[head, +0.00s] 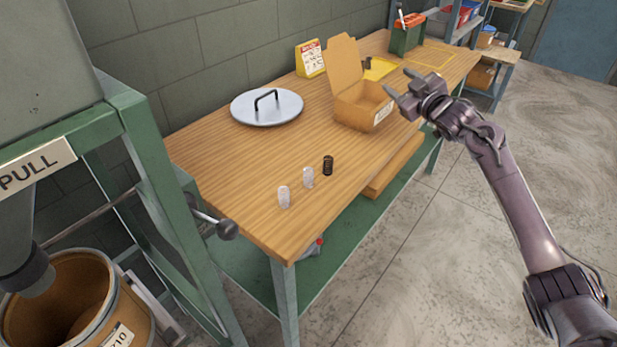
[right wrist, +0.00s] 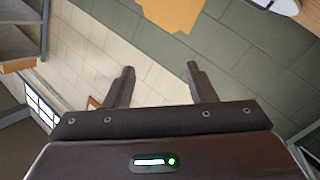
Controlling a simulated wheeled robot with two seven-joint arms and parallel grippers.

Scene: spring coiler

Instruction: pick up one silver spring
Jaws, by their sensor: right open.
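Two silver springs stand upright near the front end of the wooden table (head: 215,160): one nearer the front edge (head: 284,197) and one just behind it to the right (head: 308,178). A black spring (head: 328,166) stands beside them, farther right. My right gripper (head: 398,82) is open and empty, raised near the open cardboard box, well away from the springs. Its two spread fingers also show in the right wrist view (right wrist: 160,85), with nothing between them. My left gripper is not in view.
An open cardboard box (head: 350,112) and a round grey lid (head: 245,107) with a black handle lie behind the springs. A green machine frame (head: 165,190) with a ball-ended lever (head: 228,229) borders the table's left.

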